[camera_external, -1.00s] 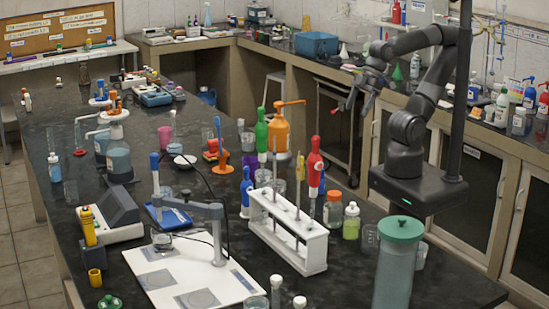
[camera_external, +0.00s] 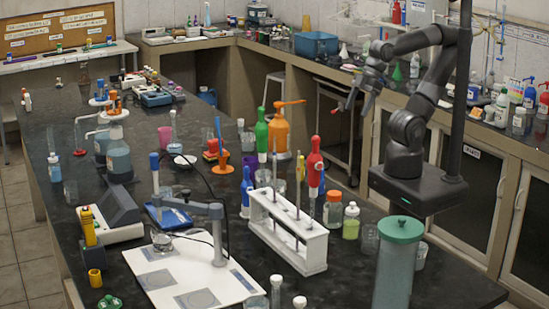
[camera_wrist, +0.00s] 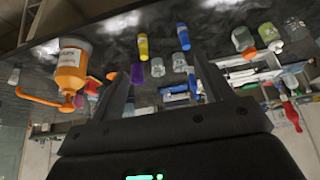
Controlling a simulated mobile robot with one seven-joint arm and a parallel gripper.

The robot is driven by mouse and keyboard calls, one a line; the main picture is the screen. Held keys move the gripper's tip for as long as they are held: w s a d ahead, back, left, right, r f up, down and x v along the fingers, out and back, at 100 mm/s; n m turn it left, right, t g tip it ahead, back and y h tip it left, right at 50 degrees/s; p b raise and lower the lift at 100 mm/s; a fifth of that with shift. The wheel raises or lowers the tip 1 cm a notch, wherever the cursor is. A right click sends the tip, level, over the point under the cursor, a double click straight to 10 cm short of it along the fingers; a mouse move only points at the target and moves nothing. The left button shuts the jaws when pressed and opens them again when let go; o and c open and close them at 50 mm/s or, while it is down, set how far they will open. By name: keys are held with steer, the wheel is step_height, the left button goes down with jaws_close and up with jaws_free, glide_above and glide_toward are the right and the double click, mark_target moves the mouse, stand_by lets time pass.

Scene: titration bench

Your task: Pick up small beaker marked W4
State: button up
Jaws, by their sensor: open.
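No W4 marking can be read, so I cannot tell which beaker is W4. In the wrist view, clear glassware (camera_wrist: 179,63) shows beyond my fingers, beside a purple cup (camera_wrist: 157,67). My gripper (camera_external: 357,92) is open and empty, raised over the far right side of the bench, apart from every beaker.
The white rack (camera_external: 288,238) holds upright rods. An orange bottle (camera_external: 277,130), green bottle (camera_external: 262,135) and red bottle (camera_external: 315,168) stand tall behind it. The green-lidded jar (camera_external: 397,270) stands at the front right. A stand arm reaches over the white board (camera_external: 190,285).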

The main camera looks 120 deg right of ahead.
steer(key=w+d+r+m+h, duration=0.1)
steer(key=w+d+r, duration=0.1)
steer(key=w+d, duration=0.3)
steer(key=w+d+r+m, duration=0.1)
steer(key=w+d+r, duration=0.1)
steer(key=w, duration=0.5)
steer(key=m+g+h, duration=0.1)
steer(key=m+g, duration=0.1)
steer(key=m, duration=0.3)
glide_above(206, 137)
steer(key=s, duration=0.4)
steer(key=f, duration=1.7)
steer(key=shift+w+d+f, duration=0.1)
steer(key=shift+w+d, duration=0.1)
steer(key=shift+d, duration=0.15)
steer(key=shift+h, duration=0.3)
steer(key=x, duration=1)
steer(key=shift+s+a, duration=0.15)
steer(key=shift+a, duration=0.1)
steer(key=shift+c, duration=0.4)
